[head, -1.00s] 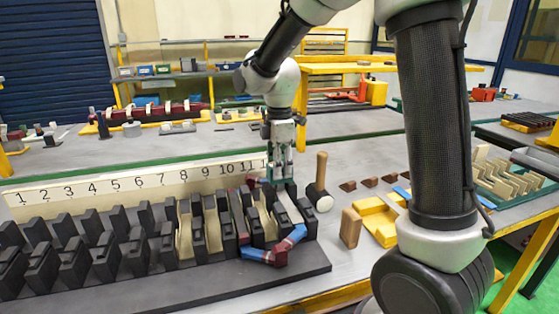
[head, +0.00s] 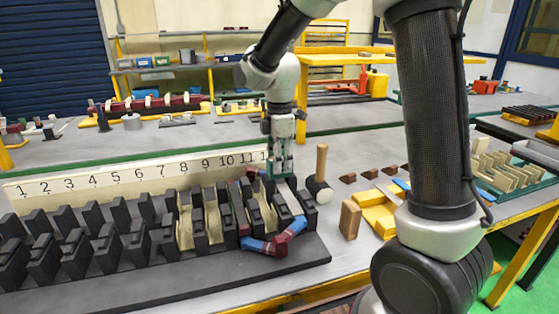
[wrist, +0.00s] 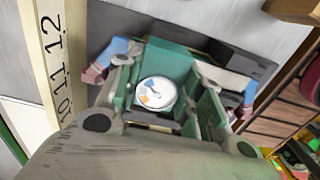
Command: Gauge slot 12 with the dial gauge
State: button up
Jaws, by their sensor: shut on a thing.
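My gripper (head: 281,165) is shut on the green dial gauge (wrist: 170,60), whose round white dial (wrist: 156,93) faces the wrist camera. In the head view the gauge is low over the far right end of the black slotted stator (head: 160,290), by slot 12. Whether its foot is in the slot or touching is hidden. The number strip (head: 120,175) shows 1 to 11 there; the 12 is hidden behind my gripper but shows on the strip in the wrist view (wrist: 50,70). A blue and red coil (head: 275,246) lies at the stator's right end, near the gauge.
A mallet (head: 320,170) stands just right of the stator. A wooden block (head: 349,219), yellow blocks (head: 377,215) and small brown wedges (head: 370,174) lie further right. A rack of pale pieces (head: 495,172) is at the table's right. Bare grey table lies between.

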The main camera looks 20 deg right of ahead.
jog(key=shift+f, duration=0.1)
jog(key=o, duration=1.1)
notch_tip(320, 180, up, 12)
dwell(1.3)
